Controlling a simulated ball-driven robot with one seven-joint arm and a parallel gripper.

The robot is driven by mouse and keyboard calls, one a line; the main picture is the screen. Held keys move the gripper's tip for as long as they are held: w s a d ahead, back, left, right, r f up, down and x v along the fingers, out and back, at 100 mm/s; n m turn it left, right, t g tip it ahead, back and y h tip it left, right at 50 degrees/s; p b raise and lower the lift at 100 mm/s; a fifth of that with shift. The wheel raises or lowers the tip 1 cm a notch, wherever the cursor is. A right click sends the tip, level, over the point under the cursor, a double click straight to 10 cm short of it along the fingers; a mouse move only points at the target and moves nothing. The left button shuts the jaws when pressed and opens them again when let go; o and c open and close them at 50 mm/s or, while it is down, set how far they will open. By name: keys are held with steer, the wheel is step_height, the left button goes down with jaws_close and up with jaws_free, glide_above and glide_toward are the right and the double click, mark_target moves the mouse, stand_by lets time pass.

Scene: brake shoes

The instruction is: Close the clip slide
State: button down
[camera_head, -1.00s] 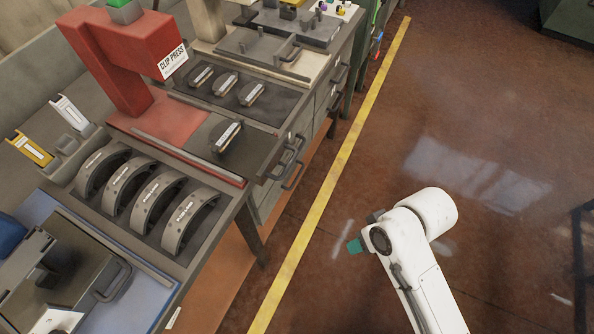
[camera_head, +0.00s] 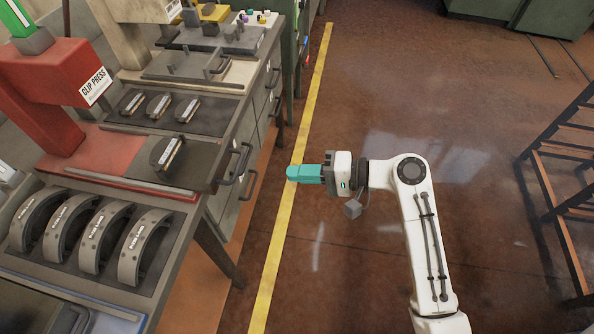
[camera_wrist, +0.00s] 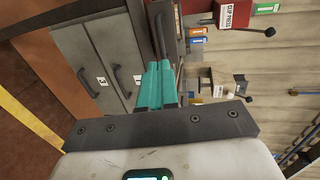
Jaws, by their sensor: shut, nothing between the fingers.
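The red clip press (camera_head: 45,75) with its "CLIP PRESS" sign stands at the upper left. In front of it a dark slide plate (camera_head: 190,175) extends toward the bench's front edge, carrying a dark block (camera_head: 166,156) with a pale label. A dark bar handle (camera_head: 238,163) is at the bench front beside the plate. I cannot tell surely whether the handle belongs to the plate. My gripper (camera_head: 293,173) is shut and empty, its teal fingers pointing left over the yellow floor line, clear of the bench. In the wrist view the teal fingers (camera_wrist: 160,68) point toward the drawer handles.
Several curved brake shoes (camera_head: 95,238) lie in a tray at the lower left. Three small clips (camera_head: 158,105) lie on a dark plate behind the slide. Drawer handles jut from the bench front. A rust-coloured rack (camera_head: 560,185) stands right. The floor between is open.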

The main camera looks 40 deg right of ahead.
mark_target(171, 160)
steer(key=p+x, duration=0.1)
steer(key=x, duration=1)
steer(key=shift+a, duration=0.1)
steer(key=shift+w, duration=0.1)
steer(key=r+x, duration=0.1)
steer(key=x, duration=0.4)
steer(key=r+x, duration=0.1)
steer(key=x, duration=0.5)
steer(key=r+x, duration=0.1)
steer(key=x, duration=0.4)
steer(key=shift+w+a+r+b, duration=0.15)
steer(key=shift+w+a+b, duration=0.15)
steer(key=shift+w, duration=0.2)
steer(key=shift+w+a, duration=0.1)
steer(key=shift+w, duration=0.1)
steer(key=shift+w+r, duration=0.1)
steer(key=shift+r, duration=0.2)
